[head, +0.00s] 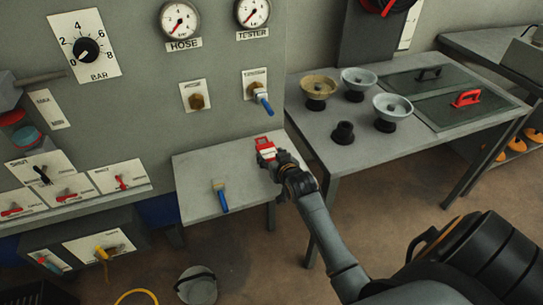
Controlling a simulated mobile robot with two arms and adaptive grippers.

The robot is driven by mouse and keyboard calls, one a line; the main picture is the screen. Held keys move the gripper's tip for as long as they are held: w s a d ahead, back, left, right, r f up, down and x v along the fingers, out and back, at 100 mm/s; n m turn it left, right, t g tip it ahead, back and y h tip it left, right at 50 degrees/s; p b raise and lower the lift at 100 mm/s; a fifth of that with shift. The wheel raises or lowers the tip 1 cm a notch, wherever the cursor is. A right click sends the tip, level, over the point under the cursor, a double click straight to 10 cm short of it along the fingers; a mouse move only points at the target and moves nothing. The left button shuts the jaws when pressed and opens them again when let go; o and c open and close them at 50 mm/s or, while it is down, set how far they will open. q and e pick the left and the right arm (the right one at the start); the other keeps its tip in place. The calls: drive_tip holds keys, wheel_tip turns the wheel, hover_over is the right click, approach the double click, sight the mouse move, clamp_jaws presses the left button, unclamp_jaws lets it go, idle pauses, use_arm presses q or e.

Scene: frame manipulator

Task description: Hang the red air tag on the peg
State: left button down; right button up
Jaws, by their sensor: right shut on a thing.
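The red air tag (264,143), with a white patch on it, is at the tips of my right gripper (271,160). My right gripper is shut on it, over the right side of the small grey table. How high the tag is above the tabletop is hard to tell. The finger contact is too small to see clearly. I cannot make out with certainty which fitting is the peg. My left gripper is not in view.
A blue-handled brush-like tool (221,197) lies on the small table (196,174). The grey panel behind carries gauges, a brass fitting (197,101) and a blue-handled valve (261,97). Several bowls stand on the right bench (303,122). A bucket (197,289) is on the floor.

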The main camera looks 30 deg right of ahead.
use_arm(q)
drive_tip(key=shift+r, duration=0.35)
use_arm(e)
drive_tip(key=shift+f, duration=0.1)
drive_tip(key=shift+f, duration=0.1)
drive_tip(key=o, duration=1)
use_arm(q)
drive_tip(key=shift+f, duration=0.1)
use_arm(e)
drive_tip(key=shift+f+b, duration=0.15)
drive_tip(key=shift+b, duration=0.25)
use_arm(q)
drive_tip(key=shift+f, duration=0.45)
use_arm(e)
drive_tip(key=v, duration=1.4)
drive_tip(key=shift+s+f, duration=0.2)
drive_tip(key=shift+f, duration=0.15)
